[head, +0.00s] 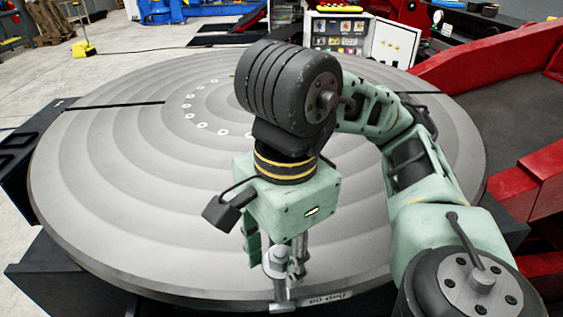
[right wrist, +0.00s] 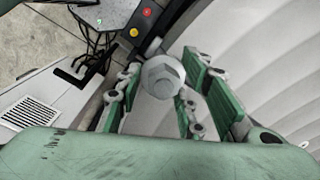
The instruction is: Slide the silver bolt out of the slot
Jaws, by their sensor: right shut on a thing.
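The silver bolt (head: 276,268) stands at the near rim of the round grey positioner table (head: 120,210). Its hex head (right wrist: 163,76) shows between the green fingers in the right wrist view, and its lower end reaches down past the rim in the head view. My right gripper (head: 277,258) points down at the rim and is shut on the bolt; it also shows in the right wrist view (right wrist: 158,88). The slot around the bolt is hidden by the gripper, so I cannot tell how deep the bolt sits. My left gripper is not in view.
Dark slots (head: 115,105) cut the table's left and right sides. A ring of pale holes (head: 202,126) lies near its centre. Red machinery (head: 490,70) stands at the right, and a white control box (head: 340,35) behind. The table's left half is clear.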

